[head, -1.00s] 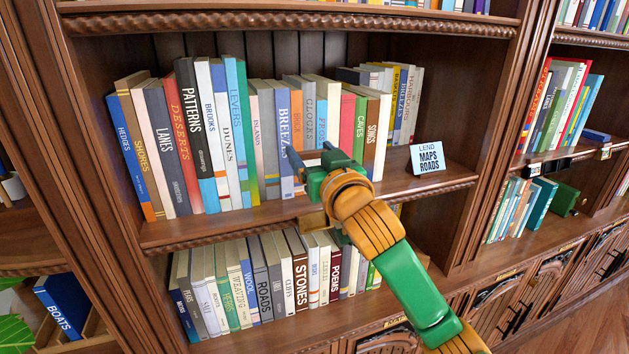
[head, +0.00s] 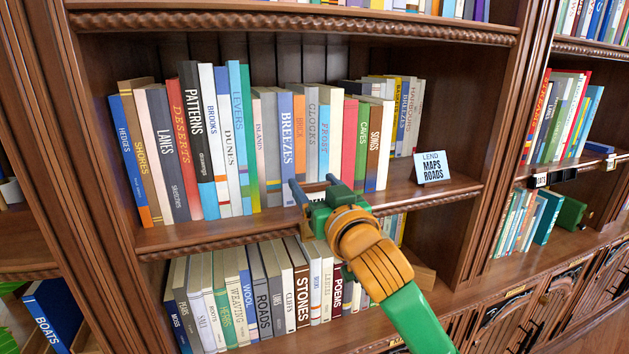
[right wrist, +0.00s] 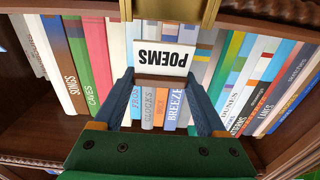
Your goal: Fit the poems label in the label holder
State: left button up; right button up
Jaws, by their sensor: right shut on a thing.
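My right gripper (head: 314,184) is at the front edge of the middle shelf, in front of the row of books. Its two blue fingers are shut on the poems label (right wrist: 162,58), a white card with dark letters that reads upside down in the right wrist view. The fingertips grip the card at its two sides. The brass label holder (right wrist: 126,10) shows in part at the top of the right wrist view, just beyond the card, with a gap between them. My left gripper is not in view.
A row of upright books (head: 194,130) fills the middle shelf (head: 205,232) behind the gripper. More books (head: 262,290) stand on the shelf below. The shelf is bare between the books and the card.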

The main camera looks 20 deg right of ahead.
jog(key=shift+f, duration=0.35)
jog(key=shift+s+r, duration=0.1)
dwell(0.7)
jog(key=shift+p, duration=0.35)
dwell(0.5)
jog(key=shift+s+f+b, duration=0.2)
jog(key=shift+f+b, duration=0.45)
jog(key=shift+f, duration=0.4)
jog(key=shift+s+f+b, duration=0.2)
jog(key=shift+f+b, duration=0.45)
jog(key=shift+f, duration=0.4)
